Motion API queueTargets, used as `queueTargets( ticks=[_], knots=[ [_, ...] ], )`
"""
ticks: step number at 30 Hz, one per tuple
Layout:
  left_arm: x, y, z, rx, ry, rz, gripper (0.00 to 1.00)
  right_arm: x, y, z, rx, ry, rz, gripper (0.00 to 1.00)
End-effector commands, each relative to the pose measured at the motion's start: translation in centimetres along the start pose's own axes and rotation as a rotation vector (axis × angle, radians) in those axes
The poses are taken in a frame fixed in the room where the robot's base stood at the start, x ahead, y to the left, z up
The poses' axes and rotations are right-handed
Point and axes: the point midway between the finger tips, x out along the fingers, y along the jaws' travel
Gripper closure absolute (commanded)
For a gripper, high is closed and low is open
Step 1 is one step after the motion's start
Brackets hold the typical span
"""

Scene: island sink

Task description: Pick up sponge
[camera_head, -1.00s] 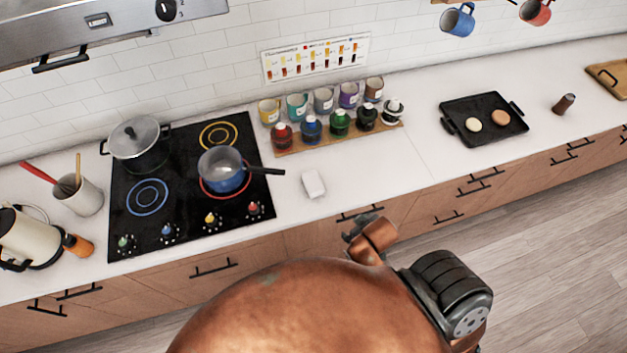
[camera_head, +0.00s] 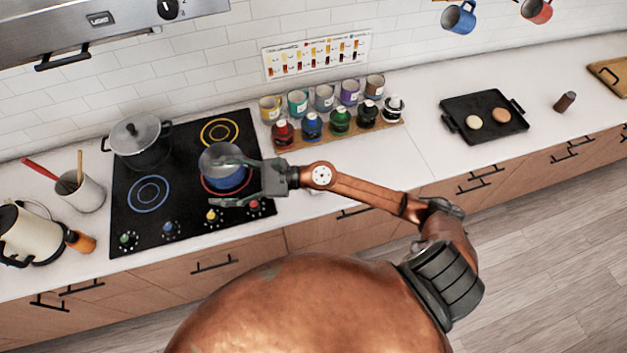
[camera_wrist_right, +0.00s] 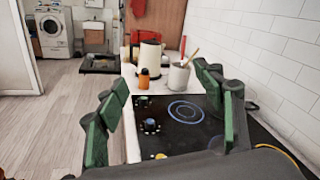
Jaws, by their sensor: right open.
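My left gripper is not in view.
The blue saucepan (camera_head: 224,176) and a lidded pot (camera_head: 139,143) stand on the black stove (camera_head: 132,225). Several bottles and cups line a wooden rack (camera_head: 295,147) behind my arm. A black griddle (camera_head: 462,108) is at right, with clear counter (camera_head: 425,150) before it.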

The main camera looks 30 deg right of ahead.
Motion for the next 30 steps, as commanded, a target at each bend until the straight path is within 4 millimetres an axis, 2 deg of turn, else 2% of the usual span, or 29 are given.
queueTargets(
  ticks=[1,2,3,5,6,8,9,12,15,18,21,30],
  knots=[
    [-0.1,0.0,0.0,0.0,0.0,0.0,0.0,0.1,1.9,-2.4,-0.208,0.085,0.136,0.38],
    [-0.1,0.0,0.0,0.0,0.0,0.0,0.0,-0.1,3.0,-4.2,-0.331,0.136,0.224,0.38],
    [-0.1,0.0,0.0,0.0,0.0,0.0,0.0,-1.0,4.0,-6.9,-0.492,0.206,0.345,0.38],
    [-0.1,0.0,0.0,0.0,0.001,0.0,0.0,-3.3,4.6,-11.2,-0.711,0.311,0.53,0.38],
    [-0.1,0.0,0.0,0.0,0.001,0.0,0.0,-5.3,4.2,-13.9,-0.839,0.38,0.652,0.38],
    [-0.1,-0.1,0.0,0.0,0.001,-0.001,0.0,-8.8,2.9,-17.5,-0.996,0.48,0.831,0.38],
    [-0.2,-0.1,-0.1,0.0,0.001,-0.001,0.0,-11.3,1.6,-19.4,-1.078,0.541,0.942,0.38],
    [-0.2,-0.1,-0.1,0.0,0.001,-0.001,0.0,-17.1,-1.9,-22.6,-1.212,0.672,1.182,0.38],
    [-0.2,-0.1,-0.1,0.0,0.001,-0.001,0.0,-21.2,-4.5,-23.8,-1.268,0.755,1.343,0.38],
    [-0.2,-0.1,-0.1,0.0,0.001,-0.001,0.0,-23.4,-5.9,-24.3,-1.286,0.796,1.428,0.38],
    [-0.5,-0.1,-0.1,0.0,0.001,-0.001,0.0,-24.1,-6.1,-25.0,-1.287,0.808,1.455,0.38],
    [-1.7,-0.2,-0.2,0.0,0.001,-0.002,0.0,-24.2,-5.3,-28.1,-1.285,0.804,1.453,0.38]
  ],
)
